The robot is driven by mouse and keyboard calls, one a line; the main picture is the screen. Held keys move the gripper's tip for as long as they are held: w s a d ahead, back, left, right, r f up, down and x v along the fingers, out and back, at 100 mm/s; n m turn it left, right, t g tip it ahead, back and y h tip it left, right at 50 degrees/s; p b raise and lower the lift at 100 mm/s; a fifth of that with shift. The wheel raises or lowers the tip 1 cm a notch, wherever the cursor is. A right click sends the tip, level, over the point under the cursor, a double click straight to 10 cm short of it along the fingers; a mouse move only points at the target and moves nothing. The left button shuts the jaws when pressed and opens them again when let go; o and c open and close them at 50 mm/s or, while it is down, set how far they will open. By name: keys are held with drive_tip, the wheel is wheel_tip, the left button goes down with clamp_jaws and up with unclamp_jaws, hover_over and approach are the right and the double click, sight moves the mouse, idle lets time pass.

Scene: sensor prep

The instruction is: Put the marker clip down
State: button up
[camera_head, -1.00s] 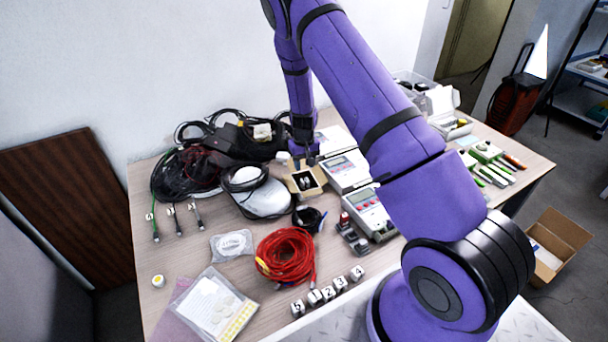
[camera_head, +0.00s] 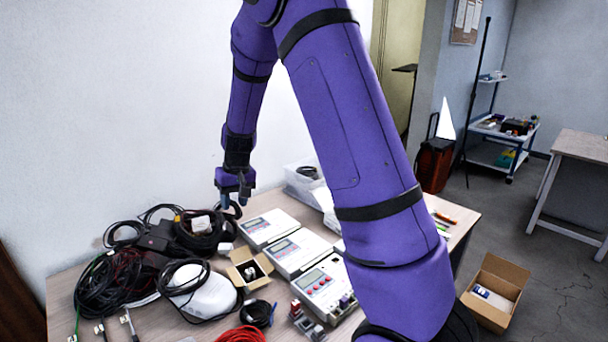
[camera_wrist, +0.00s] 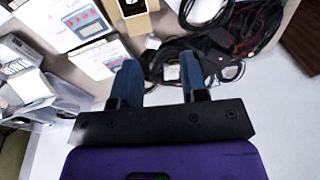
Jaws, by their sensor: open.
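My gripper (camera_head: 234,198) is raised above the back of the table in the head view. In the wrist view its two blue fingers (camera_wrist: 160,65) are spread apart with nothing between them. I cannot pick out the marker clip for sure. A small open cardboard box (camera_head: 249,270) with small dark and white items inside stands on the table, below my gripper and toward the camera. A small white piece (camera_head: 225,247) lies by the box's back left; it also shows in the wrist view (camera_wrist: 152,43), between the box and the cables.
Black cables (camera_head: 196,232) crowd the table's back left. White meters (camera_head: 300,250) stand right of the small box. A clear bin (camera_head: 303,183) is at the back. A white mouse-like device (camera_head: 202,292) lies in front of the cables. Air around my gripper is free.

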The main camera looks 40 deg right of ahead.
drive_tip(key=s+a+r+t, duration=0.1)
drive_tip(key=s+a+r, duration=0.1)
drive_tip(key=s+r, duration=0.6)
drive_tip(key=s+a+r+t, duration=0.1)
drive_tip(key=s+a+r, duration=0.1)
drive_tip(key=s+r, duration=0.6)
drive_tip(key=s+r+t, duration=0.1)
drive_tip(key=s+r, duration=0.1)
drive_tip(key=s, duration=0.7)
drive_tip(key=s+a+r+n+h, duration=0.1)
drive_tip(key=s+r, duration=0.2)
drive_tip(key=s, duration=0.5)
drive_tip(key=shift+s+t, duration=0.4)
